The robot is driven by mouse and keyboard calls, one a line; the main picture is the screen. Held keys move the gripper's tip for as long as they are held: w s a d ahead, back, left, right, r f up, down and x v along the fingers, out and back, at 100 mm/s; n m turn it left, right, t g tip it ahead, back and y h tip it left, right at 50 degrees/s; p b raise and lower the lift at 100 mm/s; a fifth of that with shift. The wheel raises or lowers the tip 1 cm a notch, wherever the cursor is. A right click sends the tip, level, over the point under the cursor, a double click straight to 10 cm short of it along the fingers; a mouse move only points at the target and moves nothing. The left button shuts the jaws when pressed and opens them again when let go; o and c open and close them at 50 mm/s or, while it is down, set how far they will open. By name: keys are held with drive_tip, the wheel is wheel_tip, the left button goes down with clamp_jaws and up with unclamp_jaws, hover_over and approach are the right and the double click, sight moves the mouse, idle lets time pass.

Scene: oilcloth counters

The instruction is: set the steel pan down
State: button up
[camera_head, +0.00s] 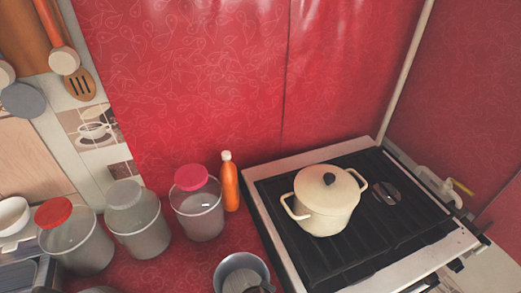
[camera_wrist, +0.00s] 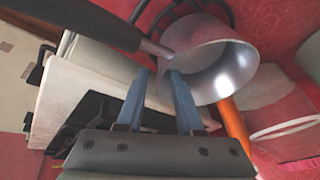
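The steel pan (camera_head: 237,263) is at the bottom centre of the head view, left of the stove's front corner, over the red counter. I cannot tell whether its base touches the surface. In the wrist view the pan (camera_wrist: 232,72) shows its open mouth, and its dark handle (camera_wrist: 95,22) runs to the upper left. My gripper (camera_wrist: 160,71) has two blue fingers standing apart, with no object visible between them. The fingertips are close to the pan's side and the handle's joint. The right finger overlaps the pan's wall in the picture.
The stove (camera_head: 300,262) carries a cream lidded pot (camera_head: 325,215). An orange bottle (camera_head: 230,187) and jars with red (camera_head: 75,243), grey (camera_head: 137,225) and pink (camera_head: 200,215) lids stand left of it. A white bowl (camera_head: 12,217) is at far left.

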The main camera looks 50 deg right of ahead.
drive_tip(key=v, duration=0.7)
drive_tip(key=w+a+r+n+t, duration=0.2)
drive_tip(key=w+r+t, duration=0.2)
drive_tip(key=w+r, duration=0.4)
drive_tip(key=w+a+r+n+t, duration=0.2)
drive_tip(key=w+r+n+t, duration=0.15)
drive_tip(key=w+r, duration=0.45)
drive_tip(key=w+a+r+n+t, duration=0.1)
drive_tip(key=w+a+r+t, duration=0.2)
drive_tip(key=r, duration=0.5)
drive_tip(key=w+a+r+n+t, duration=0.2)
drive_tip(key=w+r+t, duration=0.1)
drive_tip(key=r, duration=0.5)
drive_tip(key=s+a+r+n+t+y, duration=0.1)
drive_tip(key=s+a+r+n+t, duration=0.1)
drive_tip(key=r, duration=0.8)
drive_tip(key=s+a+r+n+t+y, duration=0.1)
drive_tip(key=s+a+r+n+t, duration=0.2)
drive_tip(key=r, duration=0.7)
drive_tip(key=s+a+r+n+t+y, duration=0.2)
drive_tip(key=s+a+r+t, duration=0.3)
drive_tip(key=r, duration=0.5)
drive_tip(key=shift+s+a+r+n+t, duration=0.4)
drive_tip(key=shift+a+n+t, duration=0.3)
drive_tip(key=shift+t, duration=0.25)
drive_tip(key=shift+d, duration=0.1)
